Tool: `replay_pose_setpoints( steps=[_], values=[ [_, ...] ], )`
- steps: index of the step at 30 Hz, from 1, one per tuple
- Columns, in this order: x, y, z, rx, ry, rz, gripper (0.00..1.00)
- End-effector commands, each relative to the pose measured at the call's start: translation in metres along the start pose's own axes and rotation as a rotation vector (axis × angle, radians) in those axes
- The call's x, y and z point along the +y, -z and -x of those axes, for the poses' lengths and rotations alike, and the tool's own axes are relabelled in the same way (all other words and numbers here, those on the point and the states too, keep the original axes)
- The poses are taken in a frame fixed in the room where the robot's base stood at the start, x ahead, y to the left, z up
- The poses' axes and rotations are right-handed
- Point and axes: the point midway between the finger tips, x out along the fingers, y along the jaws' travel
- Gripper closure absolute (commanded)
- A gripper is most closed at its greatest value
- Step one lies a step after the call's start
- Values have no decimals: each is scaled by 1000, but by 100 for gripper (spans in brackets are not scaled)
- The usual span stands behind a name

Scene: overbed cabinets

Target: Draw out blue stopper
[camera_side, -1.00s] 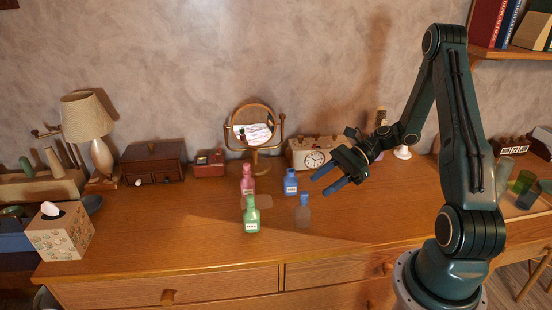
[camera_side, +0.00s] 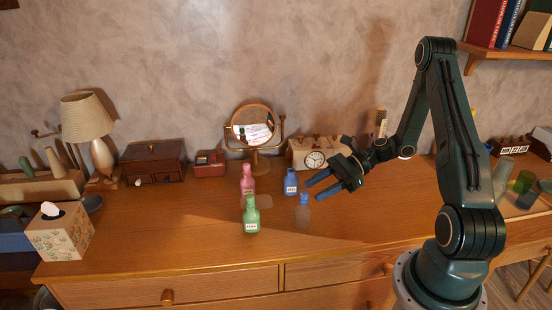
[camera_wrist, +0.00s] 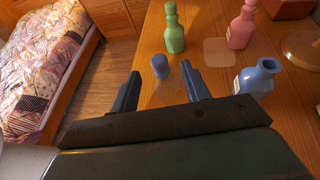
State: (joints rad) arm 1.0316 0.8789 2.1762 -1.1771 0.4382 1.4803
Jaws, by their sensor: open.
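The blue stopper (camera_side: 304,198) sits in the neck of a clear, see-through bottle (camera_side: 303,217) standing upright on the dresser top. In the wrist view the stopper (camera_wrist: 160,66) shows between and just beyond my fingertips, with the bottle's faint body below it. My gripper (camera_side: 313,191) is open and empty, its blue-grey fingers tilted down to the left, close to the stopper in the side view. I cannot tell the exact gap. In the wrist view the fingers (camera_wrist: 161,72) stand apart on either side of the stopper.
A blue bottle (camera_side: 291,183) stands just behind the clear one, with a pink bottle (camera_side: 248,181) and a green bottle (camera_side: 251,216) to the left. A round mirror (camera_side: 253,127) and a clock (camera_side: 315,158) stand behind. The dresser front right of the bottles is clear.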

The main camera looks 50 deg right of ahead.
Motion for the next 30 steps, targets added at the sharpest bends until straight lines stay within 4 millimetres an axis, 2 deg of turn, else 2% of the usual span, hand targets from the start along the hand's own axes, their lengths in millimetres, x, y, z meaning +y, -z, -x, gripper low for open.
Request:
replay_pose_setpoints(
  steps=[5,16,30],
  values=[
    [1,0,-9,-1,-3,0,53],
    [0,0,-46,-1,-3,1,53],
    [0,0,-50,0,-1,1,53]
  ],
)
